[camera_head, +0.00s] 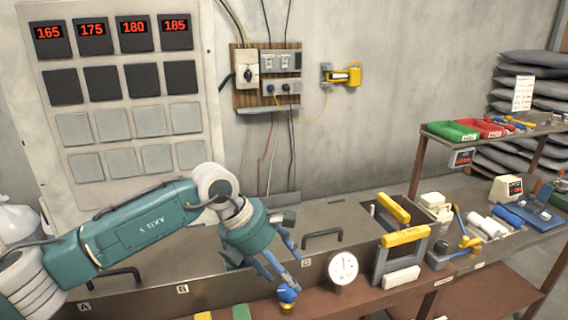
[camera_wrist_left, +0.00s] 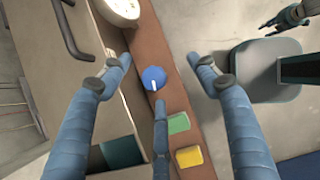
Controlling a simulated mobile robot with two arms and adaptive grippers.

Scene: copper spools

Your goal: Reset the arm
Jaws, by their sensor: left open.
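My teal left arm reaches in from the left in the head view. My left gripper (camera_head: 281,262) hangs over the front ledge of the bench, fingers pointing down. It is open, with its fingers spread in the left wrist view (camera_wrist_left: 155,85). A blue knob (camera_head: 287,294) on a brass-coloured base stands on the ledge just below the fingertips. In the left wrist view the knob (camera_wrist_left: 154,78) shows between the fingers, with no clear grip on it. A dark jointed part (camera_wrist_left: 288,17) at the top right of that view may be my right gripper; its state is unclear.
A round white dial (camera_head: 342,268) stands right of the gripper. Black handles (camera_head: 322,238) sit on the lidded bench top. A yellow-handled frame (camera_head: 402,245) is further right. Green (camera_wrist_left: 178,123) and yellow (camera_wrist_left: 189,157) blocks lie on the ledge. The space above the bench is open.

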